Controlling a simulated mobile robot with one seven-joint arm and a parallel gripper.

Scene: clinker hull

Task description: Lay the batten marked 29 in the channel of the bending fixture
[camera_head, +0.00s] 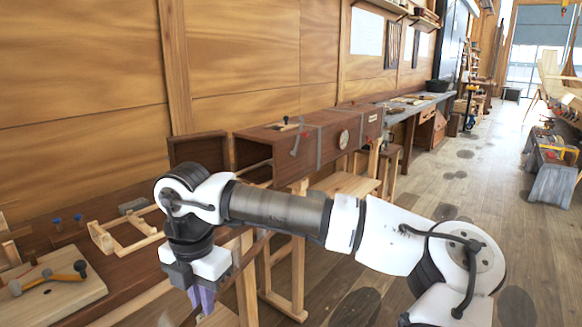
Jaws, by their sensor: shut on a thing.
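My gripper (203,299) hangs at the left end of my arm, pointing down in front of the workbench's front edge. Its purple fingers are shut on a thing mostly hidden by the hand. A thin dark brown strip (251,254), which looks like a batten, slants past the hand. No number 29 can be read on it. A pale wooden frame (128,243) lies on the bench to the left of the gripper. I cannot tell whether it is the bending fixture, and no channel shows clearly.
A pale board (60,300) with a hammer-like tool lies at the bench's left end. A long brown wooden box (300,148) with an open end door (198,151) stands behind my arm on wooden trestles. The floor at right (460,170) is mostly clear.

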